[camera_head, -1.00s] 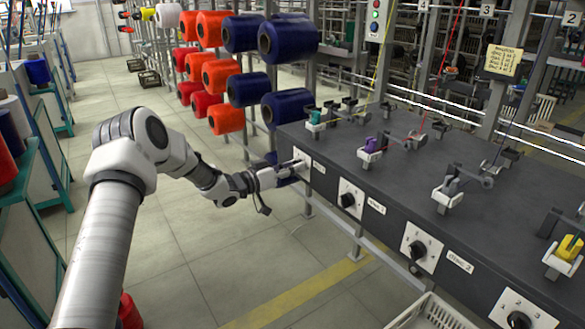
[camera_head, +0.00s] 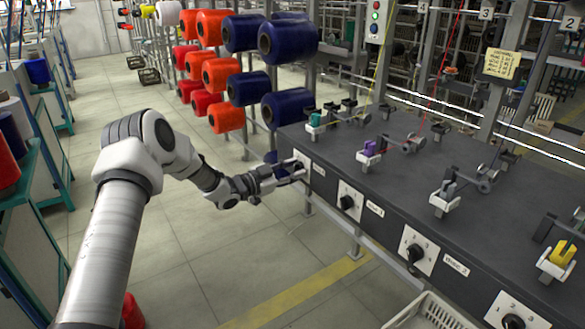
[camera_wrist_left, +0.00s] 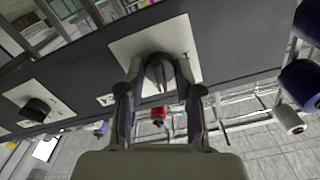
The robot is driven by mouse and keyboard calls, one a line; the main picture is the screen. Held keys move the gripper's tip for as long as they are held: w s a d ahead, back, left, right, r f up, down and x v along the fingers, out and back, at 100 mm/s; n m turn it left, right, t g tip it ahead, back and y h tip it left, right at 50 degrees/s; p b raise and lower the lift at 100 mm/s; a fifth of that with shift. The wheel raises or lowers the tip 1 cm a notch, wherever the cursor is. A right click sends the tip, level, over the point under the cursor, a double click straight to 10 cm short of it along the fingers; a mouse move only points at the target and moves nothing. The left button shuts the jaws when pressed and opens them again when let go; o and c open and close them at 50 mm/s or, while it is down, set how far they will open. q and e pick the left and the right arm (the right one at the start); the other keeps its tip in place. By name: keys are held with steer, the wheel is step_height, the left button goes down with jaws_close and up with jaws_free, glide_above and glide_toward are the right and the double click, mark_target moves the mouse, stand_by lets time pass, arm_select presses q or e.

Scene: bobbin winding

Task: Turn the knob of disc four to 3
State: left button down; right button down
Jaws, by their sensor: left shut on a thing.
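The knob of disc four (camera_wrist_left: 158,74) is dark and sits on a pale square dial plate (camera_wrist_left: 118,47) in the wrist view. In the head view this plate (camera_head: 303,160) is the farthest one on the front of the black table, mostly hidden by my left gripper. My left gripper (camera_head: 296,170) is at the plate. In the wrist view its two fingers (camera_wrist_left: 157,83) are closed around the knob, one on each side. The number the knob points to cannot be read. My right gripper is not in view.
The black table (camera_head: 410,150) carries several winding units with coloured bobbins. Nearer knobs (camera_head: 347,202) and (camera_head: 415,253) sit on the same front face. A spool rack (camera_head: 252,130) stands just behind the table's far end. A white basket (camera_head: 430,312) is low at the front.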

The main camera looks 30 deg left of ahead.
arm_select(q)
steer(key=shift+m, duration=1.8)
steer(key=c, duration=0.8)
jaws_free()
steer(key=shift+o, duration=0.2)
steer(key=v, duration=1.2)
steer(key=shift+f, duration=0.1)
